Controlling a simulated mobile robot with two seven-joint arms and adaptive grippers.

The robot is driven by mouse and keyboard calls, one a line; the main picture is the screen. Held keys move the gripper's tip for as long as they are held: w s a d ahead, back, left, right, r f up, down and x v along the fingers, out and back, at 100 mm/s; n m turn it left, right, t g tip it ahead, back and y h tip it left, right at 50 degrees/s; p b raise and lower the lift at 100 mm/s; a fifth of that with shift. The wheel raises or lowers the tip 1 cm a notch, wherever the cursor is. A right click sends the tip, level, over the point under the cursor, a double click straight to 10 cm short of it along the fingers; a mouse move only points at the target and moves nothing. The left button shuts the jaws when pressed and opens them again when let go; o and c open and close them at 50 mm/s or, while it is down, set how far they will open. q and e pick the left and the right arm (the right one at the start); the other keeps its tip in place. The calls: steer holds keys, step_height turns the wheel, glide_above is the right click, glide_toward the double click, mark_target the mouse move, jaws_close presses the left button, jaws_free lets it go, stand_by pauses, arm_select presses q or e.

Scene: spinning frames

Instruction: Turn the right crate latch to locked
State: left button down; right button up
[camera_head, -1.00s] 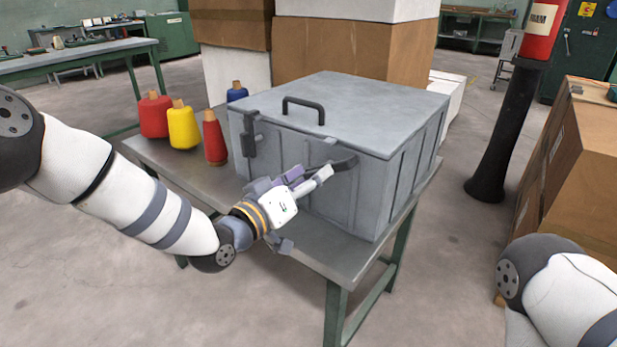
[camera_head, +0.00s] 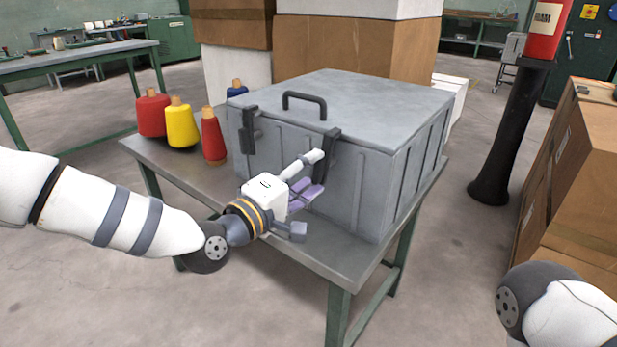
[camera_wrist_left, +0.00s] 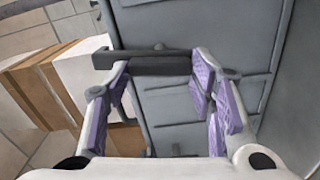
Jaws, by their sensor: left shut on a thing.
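The grey crate (camera_head: 345,100) stands on the table with its lid closed. Its right latch (camera_head: 331,148) is a dark bar on the front face, now about upright and reaching the lid edge. My left gripper (camera_head: 314,176) is at the front face with its fingers around this latch, shut on it. In the left wrist view the dark latch bar (camera_wrist_left: 150,63) spans between the purple-padded fingers (camera_wrist_left: 160,78). The fingers hide part of the latch in the head view. The left latch (camera_head: 249,135) also stands upright. My right gripper is out of view.
Red, yellow and blue thread cones stand left of the crate on the table (camera_head: 180,164); the nearest is the red cone (camera_head: 213,138). Cardboard boxes (camera_head: 355,52) are stacked behind. A black post (camera_head: 507,140) and more boxes (camera_head: 575,160) stand at the right.

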arm_select(q)
steer(key=shift+f+n+b, duration=0.15)
steer(key=shift+n+b, duration=0.15)
steer(key=shift+n, duration=0.5)
steer(key=c, duration=0.7)
jaws_free()
steer(key=v, duration=1.2)
steer(key=shift+d, duration=0.1)
